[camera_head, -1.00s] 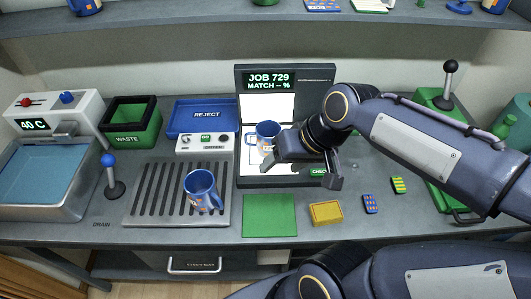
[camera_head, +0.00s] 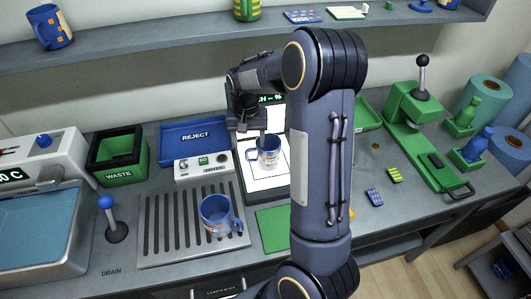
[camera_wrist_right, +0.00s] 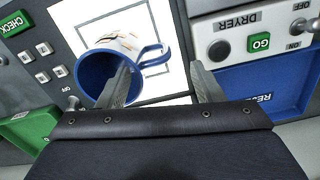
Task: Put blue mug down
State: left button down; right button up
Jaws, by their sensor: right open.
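A blue mug (camera_head: 268,158) with a printed picture on its side stands upright on the white panel of the job station (camera_head: 284,182). In the right wrist view the mug (camera_wrist_right: 126,45) sits over the outlined square, its handle toward picture right. My right gripper (camera_wrist_right: 164,84) is open; one finger overlaps the mug's opening and the other is beyond the handle. In the head view the right gripper (camera_head: 256,130) is just above and behind the mug. Whether a finger touches it, I cannot tell. A second blue mug (camera_head: 218,216) stands on the ribbed drying rack (camera_head: 160,230). My left gripper is out of view.
The blue REJECT tray (camera_head: 196,140) and green WASTE bin (camera_head: 118,172) stand left of the station. A green mat (camera_head: 271,230) lies in front. A green lever press (camera_head: 415,125) stands right. My right arm hides part of the counter. A shelf (camera_head: 200,50) runs overhead.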

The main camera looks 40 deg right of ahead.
aim_at(251, 149)
jog(key=shift+f, duration=0.75)
jog(key=f+p, duration=0.1)
jog(key=f, duration=0.1)
jog(key=s+f, duration=0.1)
jog(key=f, duration=0.1)
jog(key=shift+f+p, duration=0.1)
jog(key=shift+p, duration=0.3)
jog(key=shift+w+f, duration=0.1)
jog(key=shift+f, duration=0.4)
grip_shut()
